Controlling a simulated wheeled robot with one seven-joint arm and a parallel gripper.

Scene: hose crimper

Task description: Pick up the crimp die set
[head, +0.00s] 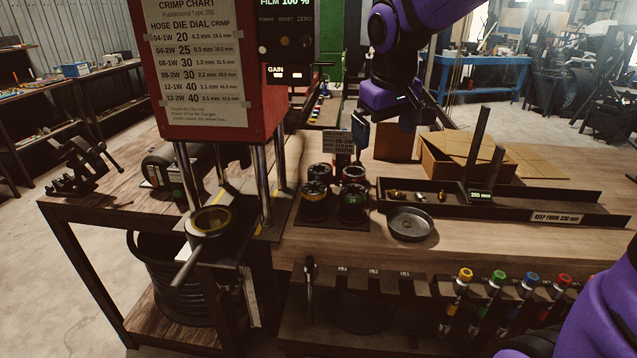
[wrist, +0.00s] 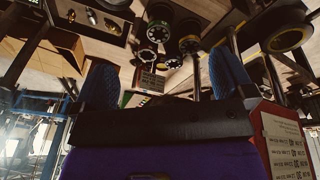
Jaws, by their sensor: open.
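Several round crimp die sets stand on a dark square mat (head: 333,222) on the bench. The die sets also show in the wrist view, which is upside down, with one dark die set (wrist: 159,27) near the top middle. My gripper (head: 385,128) is open and empty, above and behind the die sets. Its two blue-padded fingers (wrist: 164,82) are wide apart in the wrist view, touching no die set.
The red crimper (head: 215,125) with its posts stands left of the mat. A small sign (head: 339,142) stands behind the die sets. A round metal dish (head: 410,224) and a long dark tray (head: 540,212) lie right. A cardboard box (head: 450,160) is behind the tray.

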